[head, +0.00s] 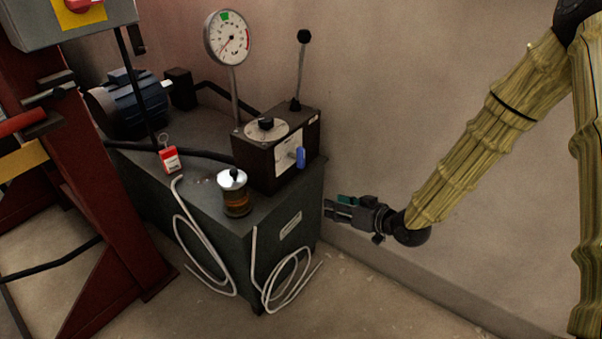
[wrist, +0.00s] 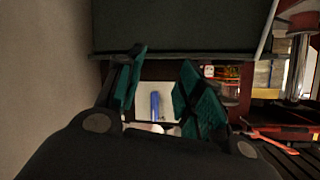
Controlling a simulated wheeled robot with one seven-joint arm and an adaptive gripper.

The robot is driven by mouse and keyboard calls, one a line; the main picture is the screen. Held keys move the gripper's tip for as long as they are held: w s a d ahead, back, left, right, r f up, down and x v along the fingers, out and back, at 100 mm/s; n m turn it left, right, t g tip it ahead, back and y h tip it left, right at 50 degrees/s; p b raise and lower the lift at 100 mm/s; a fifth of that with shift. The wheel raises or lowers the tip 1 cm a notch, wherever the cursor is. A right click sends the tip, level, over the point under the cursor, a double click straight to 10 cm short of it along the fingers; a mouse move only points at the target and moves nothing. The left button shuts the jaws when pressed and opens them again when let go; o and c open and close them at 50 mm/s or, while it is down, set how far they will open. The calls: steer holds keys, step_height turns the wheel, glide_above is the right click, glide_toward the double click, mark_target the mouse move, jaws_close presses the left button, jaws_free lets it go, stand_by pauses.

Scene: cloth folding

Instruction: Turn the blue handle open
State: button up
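The blue handle (head: 300,157) sits on the light plate of a dark control box (head: 258,158) on top of the green cabinet, and points roughly up and down. My gripper (head: 327,208) is to the right of the cabinet, lower than the handle and apart from it. In the wrist view, my gripper (wrist: 162,75) has its two teal-padded fingers spread with nothing between them. The blue handle (wrist: 155,105) shows upright beyond the gap between the fingers, against its light plate (wrist: 142,98).
The green cabinet (head: 285,255) carries a motor (head: 140,103), a gauge (head: 228,38), a black-knobbed lever (head: 301,70), a glass-bodied jar (head: 236,200) and a red tag (head: 170,160). White hoses (head: 285,285) hang at its front. A red frame (head: 95,240) stands left. The wall (head: 400,100) is close on the right.

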mark_target(304, 158)
steer(key=w+a+r+n+t+y+b, duration=0.1)
steer(key=w+a+r+n+y+b, duration=0.1)
steer(key=w+r+n+y+b, duration=0.55)
steer(key=w+a+b, duration=0.1)
steer(key=a+b, duration=0.1)
steer(key=w+a+m+h+b, duration=0.1)
steer(key=a+b, duration=0.2)
steer(key=w+a+m+h+b, duration=0.1)
steer(key=w+a+b, duration=0.1)
steer(key=shift+w+a+r, duration=0.1)
steer(key=shift+a+r, duration=0.05)
steer(key=shift+w+a+r+b, duration=0.1)
steer(key=shift+w+a+b, duration=0.2)
steer(key=shift+w+a, duration=0.2)
jaws_close()
